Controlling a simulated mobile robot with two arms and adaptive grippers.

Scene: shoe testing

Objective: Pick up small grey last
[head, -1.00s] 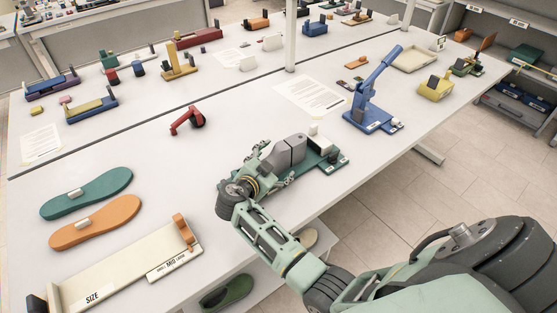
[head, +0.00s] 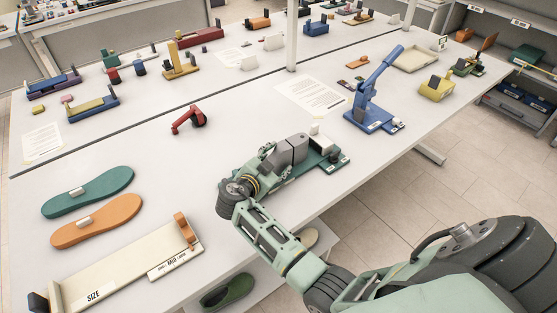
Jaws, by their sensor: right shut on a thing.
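The grey last (head: 290,149) lies by a green fixture (head: 328,160) near the table's front edge, right of the middle of the head view. My right gripper (head: 276,156) reaches in from the lower right and is shut on the grey last. The fingers are partly hidden by the arm and the last, and I cannot tell whether the last touches the fixture. My left gripper is not in view.
A blue lever press (head: 373,100) stands to the right of the fixture. A red tool (head: 189,119) lies to the left. Teal (head: 88,192) and orange (head: 96,221) insoles and a sizing board (head: 120,268) lie at the left. A paper sheet (head: 312,96) lies behind.

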